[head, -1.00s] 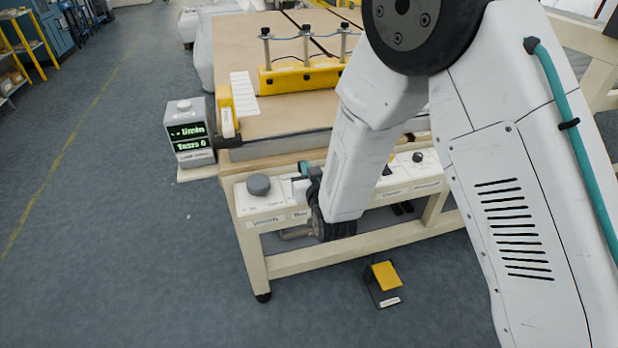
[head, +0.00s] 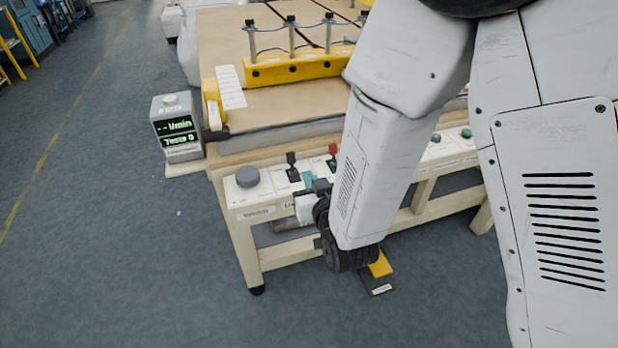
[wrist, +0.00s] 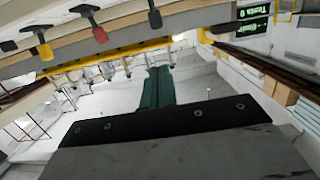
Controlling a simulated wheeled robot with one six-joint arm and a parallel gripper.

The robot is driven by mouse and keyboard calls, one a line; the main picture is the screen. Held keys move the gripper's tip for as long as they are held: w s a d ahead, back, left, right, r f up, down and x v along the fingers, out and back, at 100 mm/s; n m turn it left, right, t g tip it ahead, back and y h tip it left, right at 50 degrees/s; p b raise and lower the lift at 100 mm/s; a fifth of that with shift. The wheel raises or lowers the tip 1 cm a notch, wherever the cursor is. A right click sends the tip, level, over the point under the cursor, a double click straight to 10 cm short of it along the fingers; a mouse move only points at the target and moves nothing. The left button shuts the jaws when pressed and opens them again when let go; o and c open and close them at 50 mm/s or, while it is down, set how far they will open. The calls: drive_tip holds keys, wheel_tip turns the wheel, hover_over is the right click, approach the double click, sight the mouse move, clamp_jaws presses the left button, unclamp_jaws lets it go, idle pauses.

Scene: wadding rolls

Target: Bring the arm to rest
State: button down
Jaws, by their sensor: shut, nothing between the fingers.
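My arm reaches down from the top right in the head view, bent at the elbow, with its lower link in front of the table's control panel (head: 270,195). My gripper (head: 309,181) is partly hidden by my wrist, its teal fingers near the front of the panel, right of the grey knob (head: 247,176). In the wrist view the teal fingers of my gripper (wrist: 159,72) are together, with nothing between them. I cannot tell from the head view how far they are from the panel.
A black lever (head: 292,167) and a red lever (head: 333,157) stand on the panel close to my gripper. A display box (head: 175,128) stands left of the table. A yellow pedal (head: 380,265) is on the floor below, partly behind my wrist. The floor at left is clear.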

drive_tip(key=s+f+g+h, duration=0.1)
drive_tip(key=s+f+g, duration=0.3)
drive_tip(key=f+g, duration=0.3)
drive_tip(key=s+d+g+h, duration=0.2)
drive_tip(key=s+d+g, duration=0.1)
drive_tip(key=s+d, duration=0.1)
drive_tip(key=s+d+r+m+g+h, duration=0.1)
drive_tip(key=s+d+r+m+g, duration=0.1)
drive_tip(key=s+d+r, duration=0.6)
drive_tip(key=s+d+r+m+g+h, duration=0.1)
drive_tip(key=s+d+r+m, duration=0.1)
drive_tip(key=s+d+r, duration=0.7)
drive_tip(key=d+r, duration=0.7)
drive_tip(key=r, duration=0.1)
drive_tip(key=shift+d+g+h, duration=0.15)
drive_tip(key=shift+g+h, duration=0.25)
drive_tip(key=shift+f, duration=0.1)
